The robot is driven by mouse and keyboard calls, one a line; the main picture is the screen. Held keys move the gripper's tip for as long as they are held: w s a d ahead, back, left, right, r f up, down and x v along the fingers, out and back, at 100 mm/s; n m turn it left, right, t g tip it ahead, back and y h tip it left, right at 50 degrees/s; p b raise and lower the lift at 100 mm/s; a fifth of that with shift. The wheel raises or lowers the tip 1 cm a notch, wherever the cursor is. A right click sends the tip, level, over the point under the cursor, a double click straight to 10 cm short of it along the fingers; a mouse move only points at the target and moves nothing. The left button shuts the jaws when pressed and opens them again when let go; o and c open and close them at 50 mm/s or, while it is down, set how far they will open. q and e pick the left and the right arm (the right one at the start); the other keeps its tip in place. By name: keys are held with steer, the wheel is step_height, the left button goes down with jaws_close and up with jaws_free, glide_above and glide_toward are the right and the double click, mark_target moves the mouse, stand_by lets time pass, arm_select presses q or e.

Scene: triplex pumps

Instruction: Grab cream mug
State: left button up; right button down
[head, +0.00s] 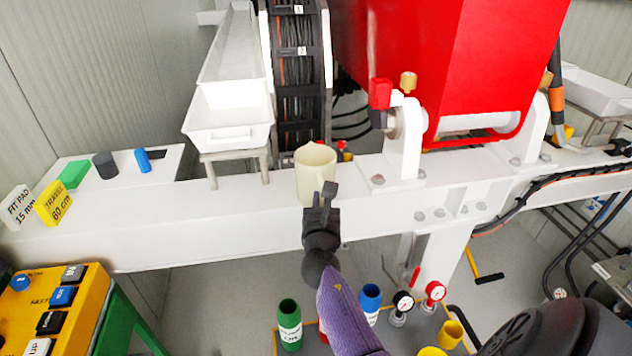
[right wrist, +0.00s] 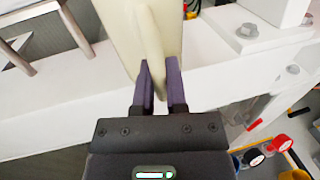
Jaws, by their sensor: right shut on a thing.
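The cream mug (head: 314,170) stands upright on the white beam, with its handle toward me. It also fills the top middle of the right wrist view (right wrist: 130,40). My right gripper (head: 323,196) reaches in from below and is at the mug's handle. In the right wrist view its two purple fingers (right wrist: 160,75) close on the handle from both sides. The left gripper is not visible in either view.
The white beam (head: 400,205) runs across the view. A white tray (head: 228,125) on a stand is left of the mug. A red machine body (head: 450,70) and white bracket are to the right. Green (head: 74,174), grey and blue blocks lie left. Gauges (head: 403,301) and cups stand below.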

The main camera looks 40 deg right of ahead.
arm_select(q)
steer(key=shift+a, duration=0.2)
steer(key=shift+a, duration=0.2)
